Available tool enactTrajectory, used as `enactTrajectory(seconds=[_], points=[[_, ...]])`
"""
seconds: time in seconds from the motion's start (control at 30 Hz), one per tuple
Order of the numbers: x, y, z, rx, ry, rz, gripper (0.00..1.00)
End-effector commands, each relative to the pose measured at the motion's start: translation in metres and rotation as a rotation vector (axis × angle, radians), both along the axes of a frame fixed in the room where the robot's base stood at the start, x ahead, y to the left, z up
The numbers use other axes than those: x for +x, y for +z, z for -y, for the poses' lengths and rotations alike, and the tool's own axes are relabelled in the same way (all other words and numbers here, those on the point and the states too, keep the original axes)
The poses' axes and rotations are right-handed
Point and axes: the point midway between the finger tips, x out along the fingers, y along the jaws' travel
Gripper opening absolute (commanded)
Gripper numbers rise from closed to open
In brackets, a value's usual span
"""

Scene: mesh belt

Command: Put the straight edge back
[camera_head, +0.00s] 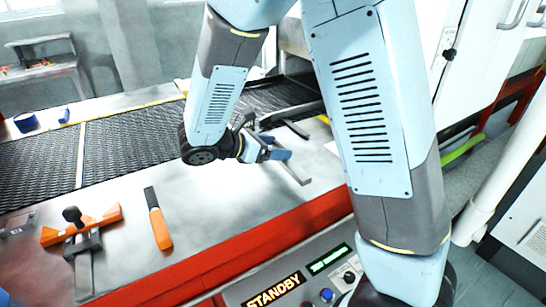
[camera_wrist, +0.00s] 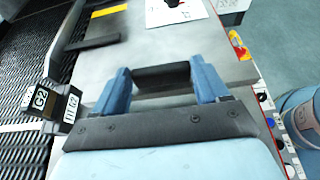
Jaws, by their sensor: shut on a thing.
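My gripper (camera_head: 279,154) is low over the right part of the metal table, its blue fingers closed on a bar. In the wrist view, the fingers (camera_wrist: 165,82) press on both ends of a dark grey piece of it (camera_wrist: 162,77). In the head view, a thin grey bar (camera_head: 296,174) extends from beneath the fingers toward the front right; it appears to be the straight edge. Whether it touches the table is unclear. A dark flat piece (camera_head: 295,129) lies just behind my gripper and shows with a yellow strip in the wrist view (camera_wrist: 94,34).
A black mesh belt (camera_head: 40,165) runs behind the table. Small blocks labelled G2 (camera_wrist: 41,98) stand beside it. An orange-handled tool (camera_head: 108,216) and an orange-and-black tool (camera_head: 158,228) lie at left. A control panel with a STANDBY display (camera_head: 273,291) is in front. The table's middle is clear.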

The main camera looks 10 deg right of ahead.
Motion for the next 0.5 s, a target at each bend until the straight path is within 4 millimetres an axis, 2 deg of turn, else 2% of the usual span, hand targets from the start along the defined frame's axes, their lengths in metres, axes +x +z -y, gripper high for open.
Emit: enactTrajectory(seconds=[0.13, 0.33, 0.5], points=[[0.005, -0.009, 0.000, -0.002, -0.001, -0.001, 0.18], [0.005, -0.033, 0.000, -0.003, 0.000, -0.001, 0.18], [0.005, -0.036, 0.000, 0.000, 0.000, 0.001, 0.18]])
